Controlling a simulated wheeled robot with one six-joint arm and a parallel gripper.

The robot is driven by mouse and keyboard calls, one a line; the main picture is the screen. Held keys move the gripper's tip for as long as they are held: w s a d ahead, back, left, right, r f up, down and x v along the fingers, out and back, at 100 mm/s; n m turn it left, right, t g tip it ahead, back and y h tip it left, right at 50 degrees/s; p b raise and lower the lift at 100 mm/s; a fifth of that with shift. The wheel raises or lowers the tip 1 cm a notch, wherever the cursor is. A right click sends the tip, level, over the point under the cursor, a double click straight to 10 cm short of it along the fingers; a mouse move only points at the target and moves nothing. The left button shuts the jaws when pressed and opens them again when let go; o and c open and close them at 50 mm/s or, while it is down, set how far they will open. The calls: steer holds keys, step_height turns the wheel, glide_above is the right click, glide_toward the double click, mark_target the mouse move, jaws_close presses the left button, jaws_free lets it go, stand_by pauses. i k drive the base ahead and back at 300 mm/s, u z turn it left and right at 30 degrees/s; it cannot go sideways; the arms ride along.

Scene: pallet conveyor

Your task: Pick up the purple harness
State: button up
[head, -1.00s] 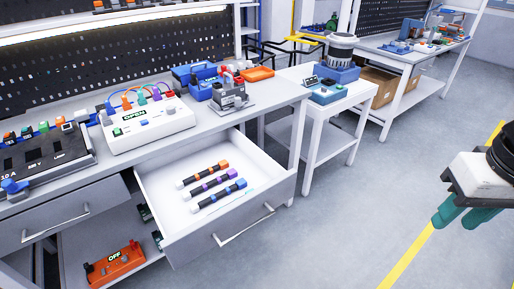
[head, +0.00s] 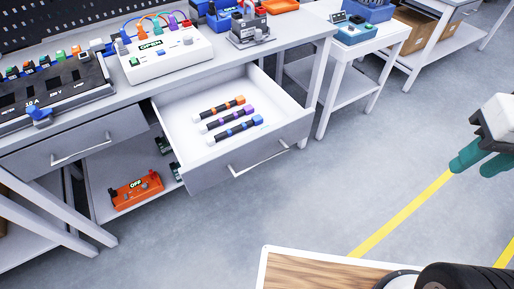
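The purple harness (head: 227,118) lies in the open white drawer (head: 275,95), a dark bar with purple bands and a purple end block. It is the middle of three similar harnesses, between one with orange parts (head: 222,107) and one with blue parts (head: 233,132). My gripper (head: 473,168) shows at the right edge, with two teal fingers that look apart and nothing seen between them. It is over the floor, well to the right of the drawer and clear of the harness.
A white box with an OPEN display (head: 165,58) and a dark panel (head: 50,95) stand on the workbench above. An orange OFF box (head: 136,190) is on the lower shelf. A white side table (head: 345,65) stands right of the drawer. Floor in front of the drawer is clear.

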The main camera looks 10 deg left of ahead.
mark_target(248, 109)
steer(key=z, duration=0.45)
steer(key=k, duration=0.25)
steer(key=u, duration=1.2)
steer(key=i, duration=1.05)
steer(key=z, duration=0.1)
